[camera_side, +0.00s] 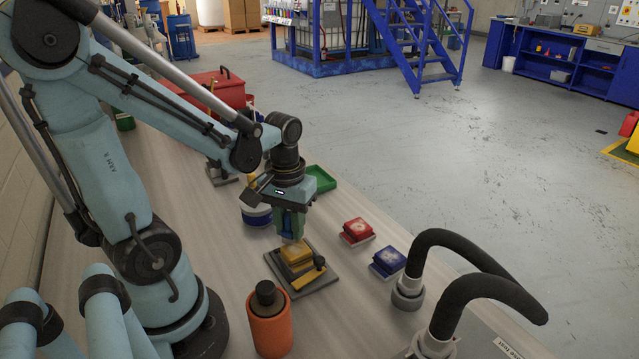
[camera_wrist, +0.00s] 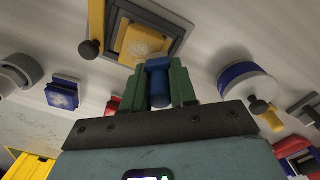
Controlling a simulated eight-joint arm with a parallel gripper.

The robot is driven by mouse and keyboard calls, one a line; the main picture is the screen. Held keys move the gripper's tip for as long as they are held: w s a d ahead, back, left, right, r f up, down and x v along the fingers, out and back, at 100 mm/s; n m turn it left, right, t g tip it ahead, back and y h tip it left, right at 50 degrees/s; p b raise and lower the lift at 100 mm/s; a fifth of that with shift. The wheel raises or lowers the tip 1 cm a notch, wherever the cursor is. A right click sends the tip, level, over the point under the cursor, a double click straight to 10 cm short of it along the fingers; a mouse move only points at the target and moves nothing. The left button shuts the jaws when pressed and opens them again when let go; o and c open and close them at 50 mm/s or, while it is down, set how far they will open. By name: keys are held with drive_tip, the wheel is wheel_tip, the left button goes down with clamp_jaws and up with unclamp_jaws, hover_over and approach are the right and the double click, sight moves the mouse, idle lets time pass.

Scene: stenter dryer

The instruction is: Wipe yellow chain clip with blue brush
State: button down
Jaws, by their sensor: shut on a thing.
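The yellow chain clip (camera_side: 297,255) sits on a dark square plate (camera_side: 293,285) on the table, with a yellow lever and dark knob (camera_side: 319,261) beside it. The clip also shows at the top of the wrist view (camera_wrist: 140,46), with a pale patch on its top. My gripper (camera_side: 291,226) is directly above the clip, pointing down. Its green fingers (camera_wrist: 158,84) are shut on the blue brush (camera_wrist: 158,70). The brush's lower end is close over the clip; I cannot tell whether it touches. The bristles are mostly hidden.
A red clip (camera_side: 357,231) and a blue clip (camera_side: 388,262) stand to the right. An orange bottle (camera_side: 269,325) stands in front. A white-and-blue round tub (camera_side: 256,215) is close at left, and a green tray (camera_side: 322,180) lies behind. Black curved hoses (camera_side: 462,250) rise at front right.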

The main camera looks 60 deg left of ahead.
drive_tip(key=shift+d, duration=2.8)
drive_tip(key=shift+s, duration=0.2)
drive_tip(key=shift+a, duration=3)
drive_tip(key=shift+d, duration=3.15)
wheel_tip(320, 180, up, 8)
drive_tip(key=shift+w, duration=0.2)
